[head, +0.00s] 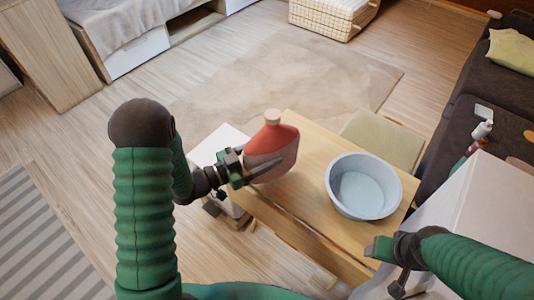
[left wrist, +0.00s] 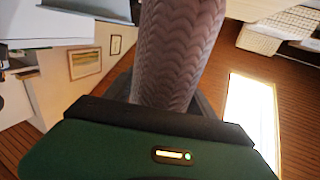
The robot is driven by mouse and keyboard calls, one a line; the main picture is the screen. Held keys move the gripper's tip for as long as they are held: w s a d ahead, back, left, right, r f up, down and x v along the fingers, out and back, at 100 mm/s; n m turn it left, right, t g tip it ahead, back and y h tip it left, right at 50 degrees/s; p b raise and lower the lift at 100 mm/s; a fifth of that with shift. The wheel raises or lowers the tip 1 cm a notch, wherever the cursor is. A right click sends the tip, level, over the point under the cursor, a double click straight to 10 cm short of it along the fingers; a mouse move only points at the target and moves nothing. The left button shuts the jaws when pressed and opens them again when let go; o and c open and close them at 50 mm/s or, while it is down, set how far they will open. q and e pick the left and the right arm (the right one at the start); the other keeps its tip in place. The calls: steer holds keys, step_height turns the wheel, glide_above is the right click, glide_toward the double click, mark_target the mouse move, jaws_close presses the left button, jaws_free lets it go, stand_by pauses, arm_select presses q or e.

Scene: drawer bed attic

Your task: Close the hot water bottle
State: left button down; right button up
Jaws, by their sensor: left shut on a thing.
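The hot water bottle (head: 272,145) is red at the top with a paler pink body and a light pink neck end (head: 272,116). It is held roughly upright at the left end of the wooden table. I cannot tell whether its top is capped. My left gripper (head: 262,170) is shut on its body from the left. In the left wrist view its patterned, ribbed side (left wrist: 178,50) rises from between the jaws and fills the middle. My right gripper (head: 385,262) is at the lower right, in front of the table, apart from the bottle; its jaws are unclear.
A pale blue-white basin (head: 336,199) stands on the wooden table (head: 312,155), right of the bottle. A light stool or seat (head: 385,137) is behind the table. A dark sofa (head: 490,85) is at right, a white box-like surface (head: 500,200) at lower right.

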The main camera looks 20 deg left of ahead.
steer(key=shift+f, duration=0.3)
arm_select(q)
steer(key=w, duration=0.1)
steer(key=w+a, duration=0.1)
steer(key=w, duration=0.1)
steer(key=shift+f, duration=0.15)
arm_select(e)
steer(key=shift+a+r, duration=0.1)
steer(key=shift+a, duration=0.05)
arm_select(q)
steer(key=f+b, duration=0.1)
steer(key=f, duration=0.1)
steer(key=w+f+b, duration=0.1)
steer(key=shift+d+f, duration=0.1)
steer(key=shift+f, duration=0.3)
arm_select(e)
steer(key=shift+s+x, duration=0.2)
steer(key=shift+x, duration=0.75)
arm_select(q)
steer(key=shift+s+r, duration=0.1)
arm_select(e)
steer(key=shift+r, duration=0.1)
arm_select(q)
steer(key=shift+c, duration=1.5)
jaws_free()
